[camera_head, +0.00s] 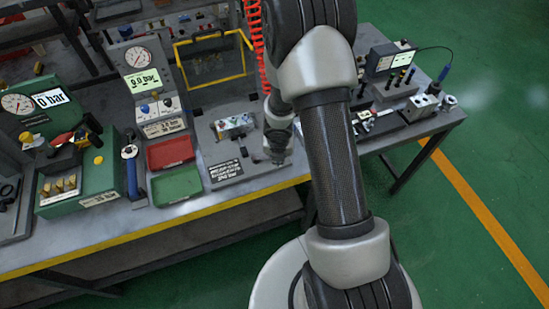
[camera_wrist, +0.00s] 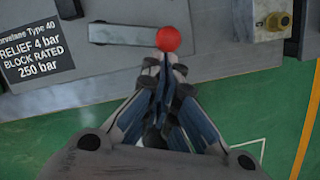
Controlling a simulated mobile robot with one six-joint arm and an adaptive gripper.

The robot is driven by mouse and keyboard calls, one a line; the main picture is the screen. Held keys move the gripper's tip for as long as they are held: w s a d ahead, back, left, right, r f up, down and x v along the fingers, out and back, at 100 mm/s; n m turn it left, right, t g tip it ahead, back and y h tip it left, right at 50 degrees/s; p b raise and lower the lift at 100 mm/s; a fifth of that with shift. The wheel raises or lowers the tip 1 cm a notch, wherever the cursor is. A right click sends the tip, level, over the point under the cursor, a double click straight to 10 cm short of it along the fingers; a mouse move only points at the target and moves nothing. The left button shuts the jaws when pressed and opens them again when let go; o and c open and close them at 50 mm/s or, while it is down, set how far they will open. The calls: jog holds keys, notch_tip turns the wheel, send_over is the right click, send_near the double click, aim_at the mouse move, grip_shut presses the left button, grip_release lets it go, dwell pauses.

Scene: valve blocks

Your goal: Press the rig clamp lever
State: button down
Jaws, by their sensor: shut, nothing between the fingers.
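The clamp lever (camera_wrist: 128,35) shows in the wrist view as a flat grey bar with a red ball knob (camera_wrist: 168,39) at its right end. It lies across the grey rig plate (camera_wrist: 110,70). My gripper (camera_wrist: 165,68) is shut and empty, with its fingertips just below the red knob in the picture. I cannot tell whether they touch it. In the head view my gripper (camera_head: 277,158) points down at the right side of the rig, beside the valve block (camera_head: 235,125). I cannot make out the lever there.
A red tray (camera_head: 170,152) and a green tray (camera_head: 177,186) lie left of the rig. A black label (camera_wrist: 37,58) is on the plate. A metal block with a brass fitting (camera_wrist: 270,20) is at the wrist view's upper right.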

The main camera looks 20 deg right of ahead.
jog(key=shift+w+d+n+y+p, duration=0.15)
jog(key=shift+w+d+n+p, duration=0.3)
jog(key=shift+n+p, duration=0.3)
jog(key=shift+w+d+n+y+p, duration=0.15)
jog(key=shift+w+d+n+p, duration=0.25)
jog(key=shift+n+p, duration=0.35)
jog(key=shift+a, duration=0.1)
